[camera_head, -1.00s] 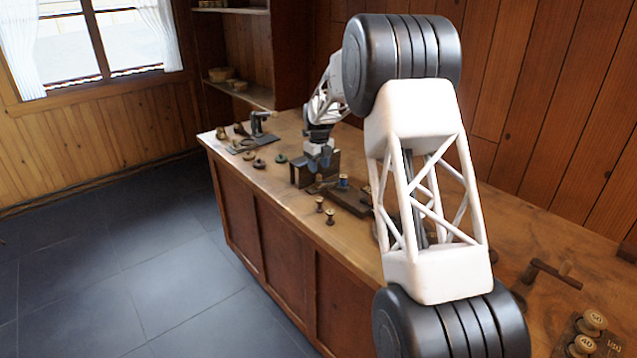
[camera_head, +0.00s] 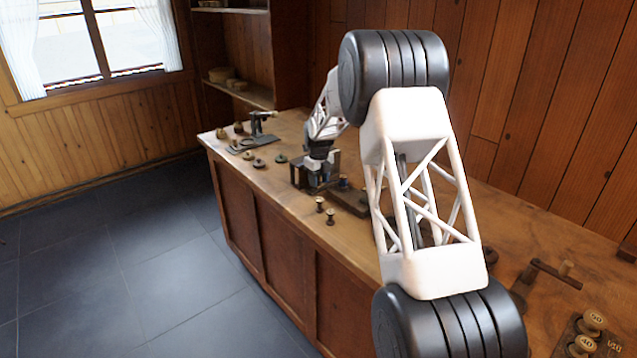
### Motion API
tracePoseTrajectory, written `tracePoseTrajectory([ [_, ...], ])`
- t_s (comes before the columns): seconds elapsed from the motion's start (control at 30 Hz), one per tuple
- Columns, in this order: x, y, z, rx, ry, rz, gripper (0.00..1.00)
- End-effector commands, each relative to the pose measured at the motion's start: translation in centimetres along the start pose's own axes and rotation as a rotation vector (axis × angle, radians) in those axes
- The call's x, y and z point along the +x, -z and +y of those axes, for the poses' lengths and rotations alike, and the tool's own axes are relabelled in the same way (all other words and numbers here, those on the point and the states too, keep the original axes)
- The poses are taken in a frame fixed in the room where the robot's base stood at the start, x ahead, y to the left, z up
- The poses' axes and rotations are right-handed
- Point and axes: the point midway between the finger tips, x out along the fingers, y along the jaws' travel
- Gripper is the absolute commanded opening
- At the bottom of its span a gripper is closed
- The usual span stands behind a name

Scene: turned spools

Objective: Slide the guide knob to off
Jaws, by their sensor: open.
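My gripper (camera_head: 314,181) is small in the view, low at a dark block-like device (camera_head: 299,172) on the wooden counter. The jaws are open, but their tips are hard to make out against the dark parts. The guide knob cannot be picked out; it may be hidden by my gripper or too small to tell. A dark base (camera_head: 350,202) with a small blue-topped piece (camera_head: 343,181) lies just right of the gripper. My arm covers the counter further right.
Two small spools (camera_head: 330,216) stand near the counter's front edge. A dark stand with a handle (camera_head: 262,125) and several round pieces (camera_head: 258,163) are at the far left end. A crank (camera_head: 556,272) and numbered knobs (camera_head: 594,320) are at the near right.

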Motion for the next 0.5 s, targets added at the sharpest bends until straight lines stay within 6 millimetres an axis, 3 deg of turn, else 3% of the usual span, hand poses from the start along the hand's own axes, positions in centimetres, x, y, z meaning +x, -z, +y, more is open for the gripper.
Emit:
tracePoseTrajectory([
  [0.07,-0.01,0.00,0.00,0.000,0.000,0.000,0.47],
  [0.3,-0.02,0.00,0.00,0.000,0.000,0.000,0.12],
  [0.5,-0.02,-0.01,-0.04,0.000,0.000,0.000,0.10],
])
